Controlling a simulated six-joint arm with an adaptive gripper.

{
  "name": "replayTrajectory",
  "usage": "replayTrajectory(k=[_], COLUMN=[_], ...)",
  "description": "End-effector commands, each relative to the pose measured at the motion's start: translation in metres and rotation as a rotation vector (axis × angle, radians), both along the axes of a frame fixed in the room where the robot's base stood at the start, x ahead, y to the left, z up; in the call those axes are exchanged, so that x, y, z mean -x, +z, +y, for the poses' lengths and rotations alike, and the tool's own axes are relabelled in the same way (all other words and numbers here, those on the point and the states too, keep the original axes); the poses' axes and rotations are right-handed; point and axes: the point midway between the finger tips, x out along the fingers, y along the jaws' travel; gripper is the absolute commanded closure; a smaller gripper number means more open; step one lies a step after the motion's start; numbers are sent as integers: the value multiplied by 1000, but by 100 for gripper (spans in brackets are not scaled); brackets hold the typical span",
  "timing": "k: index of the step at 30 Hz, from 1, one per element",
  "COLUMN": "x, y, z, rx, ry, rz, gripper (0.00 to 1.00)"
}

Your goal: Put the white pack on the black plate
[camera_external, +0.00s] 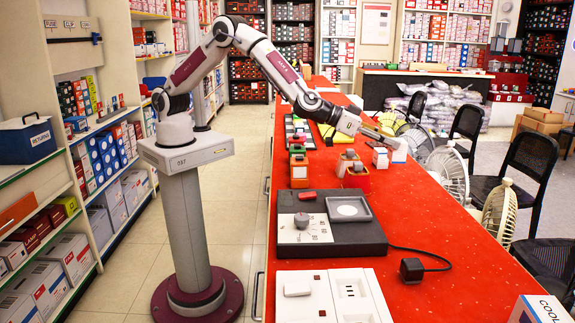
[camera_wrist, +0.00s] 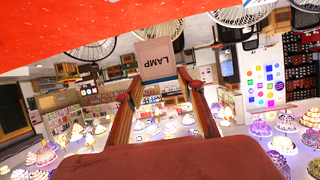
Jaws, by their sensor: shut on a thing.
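The white pack (camera_external: 399,151) is at the tip of my gripper (camera_external: 382,136), over the right side of the red counter. In the wrist view the pack (camera_wrist: 155,60) shows the upside-down letters "LAMP" and sits between the two fingertips (camera_wrist: 158,84). My gripper is shut on it. The pack appears to be raised above the counter, but its exact height is hard to tell. A black plate-like base (camera_external: 345,243) lies on the near part of the counter, with a white panel, a grey knob-like item and a grey square tray on it.
A small white and red box (camera_external: 380,158) stands below my gripper. Orange and red boxes (camera_external: 356,179) stand behind the black base. A black plug (camera_external: 411,269) with a cable lies to its right. A white panel (camera_external: 330,297) lies in front. Fans (camera_external: 449,172) stand beyond the counter's right edge.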

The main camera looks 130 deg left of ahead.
Motion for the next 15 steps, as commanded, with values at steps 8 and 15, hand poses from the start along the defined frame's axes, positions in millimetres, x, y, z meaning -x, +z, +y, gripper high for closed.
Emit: replayTrajectory(k=[8, 15], x=[24, 61], y=[0, 2], z=[54, 124], rx=[0, -3], ry=[73, 169], rz=[0, -3], gripper=[84, 84])
